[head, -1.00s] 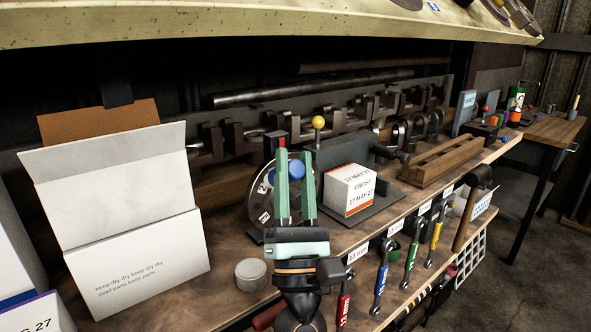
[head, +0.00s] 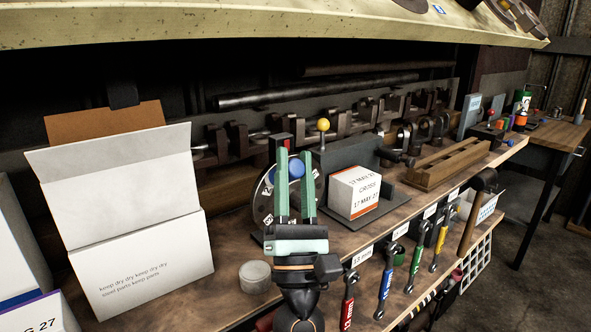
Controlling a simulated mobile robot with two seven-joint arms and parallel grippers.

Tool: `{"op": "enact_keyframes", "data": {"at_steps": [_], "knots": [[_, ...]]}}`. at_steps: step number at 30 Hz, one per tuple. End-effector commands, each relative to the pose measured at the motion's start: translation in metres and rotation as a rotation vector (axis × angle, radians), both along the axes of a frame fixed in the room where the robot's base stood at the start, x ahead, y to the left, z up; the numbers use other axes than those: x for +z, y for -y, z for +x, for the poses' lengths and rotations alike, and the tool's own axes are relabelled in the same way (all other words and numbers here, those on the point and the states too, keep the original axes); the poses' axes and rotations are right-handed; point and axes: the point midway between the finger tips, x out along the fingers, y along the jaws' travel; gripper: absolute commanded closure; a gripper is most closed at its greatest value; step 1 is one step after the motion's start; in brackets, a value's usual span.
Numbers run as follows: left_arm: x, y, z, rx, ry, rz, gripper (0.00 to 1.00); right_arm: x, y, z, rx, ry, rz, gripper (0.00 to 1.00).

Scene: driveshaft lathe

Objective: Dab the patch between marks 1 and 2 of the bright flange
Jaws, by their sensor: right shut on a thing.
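The bright flange (head: 261,198) is a round, shiny metal disc standing upright on the bench, with small white marks on its face. My right gripper (head: 296,160) is in front of it and hides its right part. The gripper is shut on a round blue dabber (head: 296,169), which shows between the green fingertips. The dabber overlaps the flange in the picture; I cannot tell whether they touch. One white mark (head: 267,218) shows low on the disc, but I cannot read it surely. The patch between marks 1 and 2 cannot be made out. My left gripper is out of view.
A white carton (head: 135,230) stands open at left. A small round tin (head: 255,276) lies near the bench front. A white-and-orange box (head: 355,193) and a yellow-knobbed rod (head: 323,125) are right of the flange. Coloured wrenches (head: 387,283) hang along the front edge. A shelf overhangs above.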

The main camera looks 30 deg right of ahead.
Motion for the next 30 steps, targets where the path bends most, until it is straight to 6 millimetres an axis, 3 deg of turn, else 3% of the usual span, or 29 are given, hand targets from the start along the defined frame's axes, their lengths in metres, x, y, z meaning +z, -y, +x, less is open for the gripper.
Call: {"op": "enact_keyframes", "data": {"at_steps": [16, 22, 30], "knots": [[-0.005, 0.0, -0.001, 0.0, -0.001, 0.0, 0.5, 0.0, 0.039, 0.001, 0.0, 0.001, -0.002, 1.0], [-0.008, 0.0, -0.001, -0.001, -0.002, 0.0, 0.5, -0.001, 0.038, 0.002, 0.001, 0.0, 0.001, 1.0], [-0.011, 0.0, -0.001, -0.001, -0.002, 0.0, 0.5, 0.0, 0.015, 0.001, 0.001, 0.002, 0.001, 1.0]]}}
